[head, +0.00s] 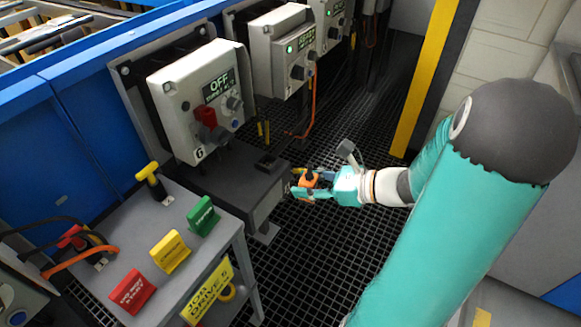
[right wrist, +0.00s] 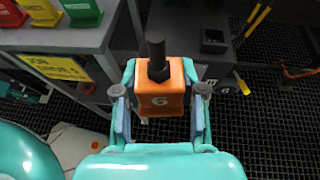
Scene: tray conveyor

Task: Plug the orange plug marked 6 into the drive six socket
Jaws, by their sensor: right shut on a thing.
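My right gripper (head: 312,182) is shut on the orange plug (head: 308,179). In the right wrist view the orange plug (right wrist: 160,112), marked 6, sits between both fingers of the right gripper (right wrist: 160,100), its black stem pointing toward the top of the picture. My left gripper is not in view.
A grey stand (head: 190,205) holds red (head: 132,290), yellow (head: 170,252) and green (head: 203,215) tags and a yellow-handled part (head: 150,178). Orange and black cables (head: 80,258) lie at left. Further control boxes (head: 280,55) line the blue conveyor side. The black grating floor (head: 335,250) is open.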

